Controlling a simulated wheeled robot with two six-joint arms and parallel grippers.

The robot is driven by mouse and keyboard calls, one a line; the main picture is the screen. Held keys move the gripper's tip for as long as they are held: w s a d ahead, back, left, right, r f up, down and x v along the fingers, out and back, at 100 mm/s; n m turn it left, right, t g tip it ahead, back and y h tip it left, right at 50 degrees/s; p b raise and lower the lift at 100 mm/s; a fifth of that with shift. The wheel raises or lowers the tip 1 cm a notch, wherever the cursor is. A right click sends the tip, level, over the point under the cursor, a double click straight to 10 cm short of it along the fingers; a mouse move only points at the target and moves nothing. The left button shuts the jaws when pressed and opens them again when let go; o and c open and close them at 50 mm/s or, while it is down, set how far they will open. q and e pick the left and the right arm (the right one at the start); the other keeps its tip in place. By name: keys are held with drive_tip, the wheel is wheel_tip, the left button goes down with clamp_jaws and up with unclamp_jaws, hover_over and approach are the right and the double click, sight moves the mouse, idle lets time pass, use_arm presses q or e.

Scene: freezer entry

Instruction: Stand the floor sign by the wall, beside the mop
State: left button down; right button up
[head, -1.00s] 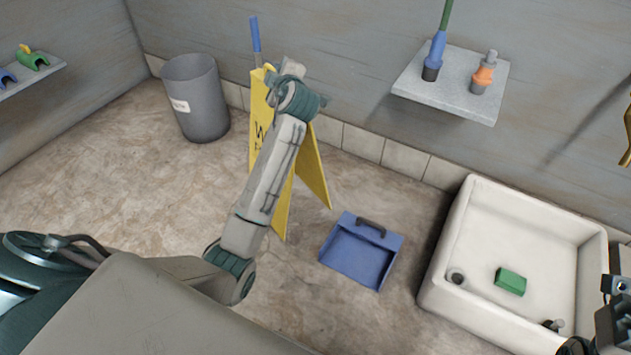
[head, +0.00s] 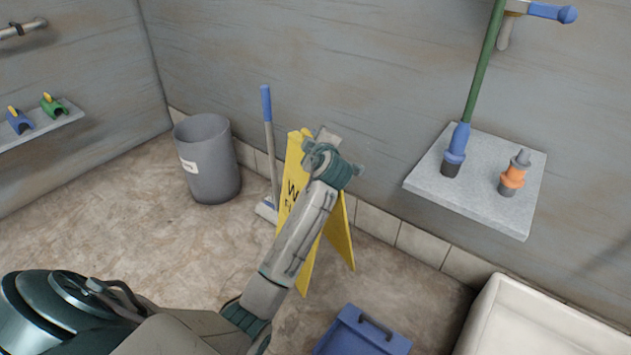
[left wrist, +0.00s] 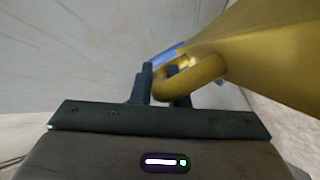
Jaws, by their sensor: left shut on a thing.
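The yellow floor sign (head: 292,180) stands upright with its two panels spread, near the back wall. My left gripper (head: 322,148) is shut on the sign's top; the left wrist view shows its fingers (left wrist: 163,88) at the loop-shaped handle of the yellow sign (left wrist: 265,45). My arm covers part of the sign, and I cannot tell whether its feet touch the floor. The mop (head: 268,130), with a blue grip and grey pole, leans at the wall just left of the sign. Its head is partly hidden behind the sign. My right gripper is out of view.
A grey bin (head: 207,165) stands left of the mop. A wall shelf (head: 430,195) to the right holds a green pole and an orange fitting. A blue dustpan (head: 345,340) lies on the floor, with a white basin (head: 530,325) at lower right.

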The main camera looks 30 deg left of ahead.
use_arm(q)
drive_tip(key=shift+f, duration=0.9)
wheel_tip(320, 180, down, 4)
drive_tip(key=shift+r+b, duration=0.1)
drive_tip(key=shift+b, duration=0.75)
drive_tip(key=shift+f, duration=0.25)
drive_tip(key=c, duration=1.8)
unclamp_jaws()
drive_tip(key=shift+f, duration=0.15)
drive_tip(key=shift+c, duration=0.2)
drive_tip(key=o, duration=0.4)
drive_tip(key=shift+o, duration=0.2)
drive_tip(key=shift+r, duration=0.2)
